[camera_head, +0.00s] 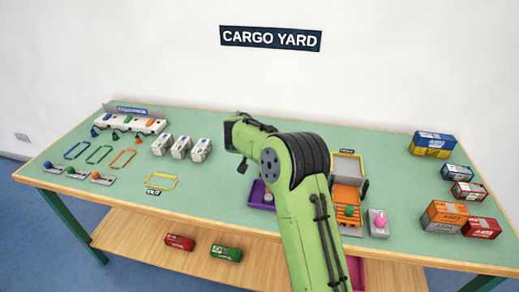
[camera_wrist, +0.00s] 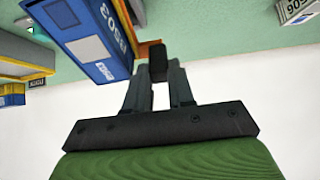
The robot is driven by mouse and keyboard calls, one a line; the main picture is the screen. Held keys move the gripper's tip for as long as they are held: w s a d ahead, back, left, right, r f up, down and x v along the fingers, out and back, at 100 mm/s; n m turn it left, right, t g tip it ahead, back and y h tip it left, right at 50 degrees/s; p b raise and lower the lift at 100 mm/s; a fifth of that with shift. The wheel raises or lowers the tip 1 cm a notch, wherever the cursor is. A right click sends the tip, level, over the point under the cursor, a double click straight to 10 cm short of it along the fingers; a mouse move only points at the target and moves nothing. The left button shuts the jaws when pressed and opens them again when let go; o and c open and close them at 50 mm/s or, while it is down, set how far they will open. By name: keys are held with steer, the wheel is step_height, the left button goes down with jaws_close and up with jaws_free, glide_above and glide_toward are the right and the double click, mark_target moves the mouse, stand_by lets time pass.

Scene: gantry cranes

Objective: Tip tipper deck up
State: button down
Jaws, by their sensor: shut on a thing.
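An orange truck (camera_head: 347,193) with a grey-and-yellow deck (camera_head: 346,167) behind its cab stands on the table right of my arm. In the wrist view my gripper (camera_wrist: 158,72) is shut on a small dark block (camera_wrist: 157,55) beside a narrow orange part (camera_wrist: 147,47). A blue numbered container (camera_wrist: 95,35) stands just left of the fingers. Whether the orange part belongs to the deck cannot be told. The head view hides my fingertips behind the arm.
Three white boxes (camera_head: 180,148) stand left of my arm. A purple tray (camera_head: 261,195) lies left of the truck, and a grey block with a pink knob (camera_head: 378,222) on its right. Several containers (camera_head: 443,214) line the right edge. The far-left table has coloured outlines and levers.

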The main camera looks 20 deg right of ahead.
steer(key=shift+s+a, duration=0.7)
steer(key=shift+s, duration=0.25)
steer(key=shift+s+a+f, duration=0.1)
steer(key=shift+s+f, duration=0.05)
steer(key=c, duration=1.2)
jaws_free()
steer(key=shift+c, duration=0.2)
steer(key=shift+r, duration=0.2)
steer(key=p+v, duration=0.2)
steer(key=v, duration=1.3)
steer(key=shift+s+r+p, duration=0.2)
steer(key=shift+r+p, duration=0.1)
steer(key=shift+p, duration=0.1)
